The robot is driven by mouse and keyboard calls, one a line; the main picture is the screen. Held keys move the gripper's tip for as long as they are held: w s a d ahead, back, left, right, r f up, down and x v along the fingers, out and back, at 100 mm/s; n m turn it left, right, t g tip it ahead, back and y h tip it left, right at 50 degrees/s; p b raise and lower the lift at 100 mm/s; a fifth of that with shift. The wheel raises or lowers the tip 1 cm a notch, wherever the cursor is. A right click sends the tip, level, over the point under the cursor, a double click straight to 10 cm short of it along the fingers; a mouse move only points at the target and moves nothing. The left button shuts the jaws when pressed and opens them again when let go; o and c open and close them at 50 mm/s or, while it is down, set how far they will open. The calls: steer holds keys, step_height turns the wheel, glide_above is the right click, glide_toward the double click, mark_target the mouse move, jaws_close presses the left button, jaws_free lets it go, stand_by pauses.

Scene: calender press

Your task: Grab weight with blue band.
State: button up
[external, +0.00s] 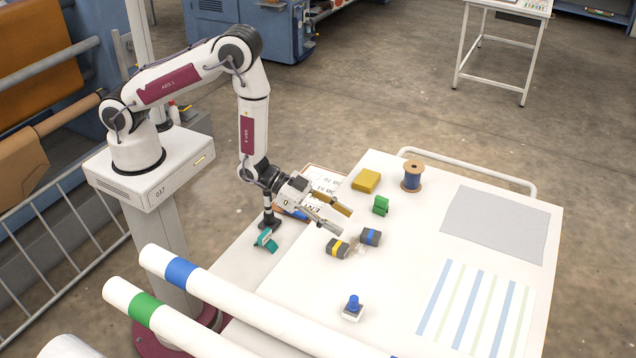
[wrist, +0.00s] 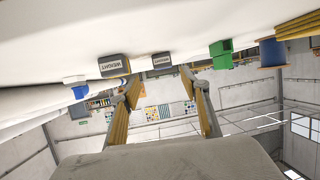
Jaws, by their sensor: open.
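The weight with a blue band (external: 371,237) is a small dark grey block on the white table. The weight with a yellow band (external: 337,249) lies just left of it and nearer the camera. My gripper (external: 344,220) is open and empty, with its yellow-padded fingers pointing toward the two weights, slightly apart from them. In the wrist view, my gripper (wrist: 160,83) frames a grey block lettered as a weight (wrist: 162,62), which looks like the blue-banded one, though its band does not show clearly. The other weight (wrist: 114,66) is left of it.
A green block (external: 380,205), a yellow block (external: 366,180) and a thread spool (external: 411,176) stand behind the weights. A blue-topped stamp (external: 353,308) is in front. A teal tool (external: 266,240) is left. The table's centre right is clear up to a grey sheet (external: 495,224).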

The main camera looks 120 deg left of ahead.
mark_target(367, 232)
steer(key=shift+x, duration=1.3)
steer(key=shift+w+a, duration=0.1)
steer(key=shift+w, duration=0.05)
steer(key=shift+w+a+f, duration=0.1)
steer(key=shift+w+a, duration=0.05)
steer(key=shift+w, duration=0.45)
steer(key=shift+w+a+f, duration=0.1)
steer(key=shift+w+a, duration=0.1)
steer(key=shift+w, duration=0.4)
steer(key=shift+x, duration=1.2)
jaws_close()
